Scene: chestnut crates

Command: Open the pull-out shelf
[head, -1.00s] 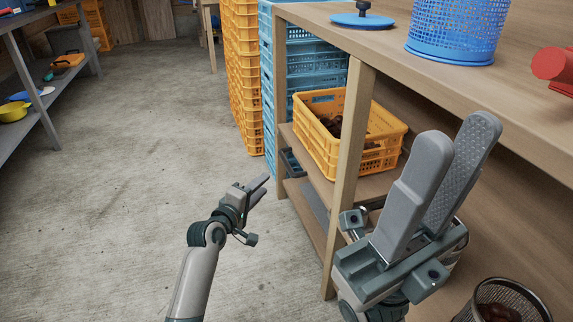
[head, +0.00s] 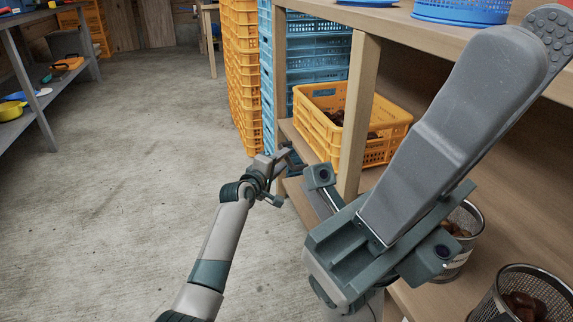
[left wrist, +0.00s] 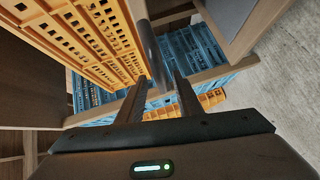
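The pull-out shelf (head: 289,132) is the wooden board under the orange crate (head: 325,130) in the shelving unit. Its front edge is partly hidden by my left gripper and a post. In the left wrist view a dark grey bar, seemingly the shelf's handle (left wrist: 150,46), runs down to between my fingertips. My left gripper (head: 287,156) is open at the shelf's front edge; in the left wrist view its two fingers (left wrist: 158,90) stand apart. I cannot tell whether they touch the bar. My right gripper (head: 552,38) is large in the foreground, one finger covering most of the other.
Stacks of blue crates (head: 318,55) and orange crates (head: 244,75) stand behind the unit. Wire baskets with chestnuts (head: 525,305) are at lower right. The concrete floor (head: 130,180) on the left is clear.

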